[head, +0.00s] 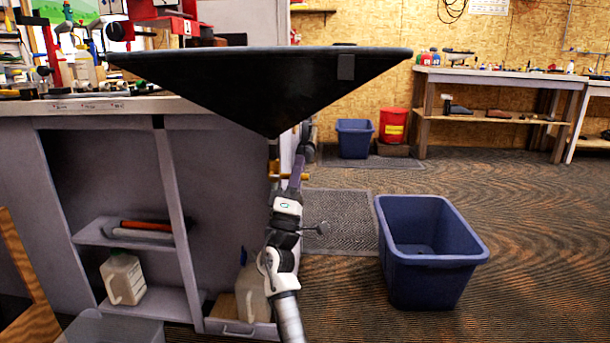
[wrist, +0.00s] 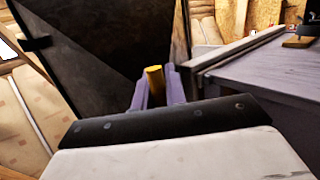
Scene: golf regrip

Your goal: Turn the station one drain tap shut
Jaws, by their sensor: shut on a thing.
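The brass drain tap (head: 304,177) shows in small part under the tip of the black funnel-shaped pan (head: 250,95) in the head view. My gripper (head: 298,165) is there, mostly seen from behind. In the wrist view a yellow brass piece of the tap (wrist: 154,80) stands upright between the two purple-grey fingers of my gripper (wrist: 156,92), which are shut on it. The pan's dark side (wrist: 110,40) rises just beyond the fingers. The tap's body and outlet are mostly hidden, so I cannot tell how far it is turned.
A grey workbench (head: 60,105) with open shelves stands left of my arm. A whitish jug (head: 250,290) sits low behind my arm, and another jug (head: 123,279) is on the shelf. A blue bin (head: 435,260) stands to the right.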

